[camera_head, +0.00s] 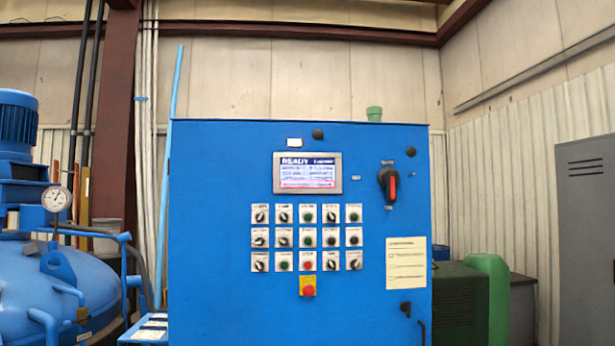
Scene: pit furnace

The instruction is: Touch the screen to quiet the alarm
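The screen (307,172) is set in the upper middle of a blue control cabinet (220,270), which stands straight ahead in the head view. The screen is lit, with a dark blue band reading "READY" at the top, lines of small text and a reddish line near the bottom. The small text is too blurred to read. A small lit lamp (294,142) sits just above the screen. Neither of my grippers shows in this view, and nothing covers the screen.
Below the screen are rows of knobs and buttons (308,237) and a red emergency stop (308,290) on yellow. A red-black rotary switch (388,184) is at right. A blue vessel (50,285) with a gauge (56,199) stands left, a grey locker (588,240) far right.

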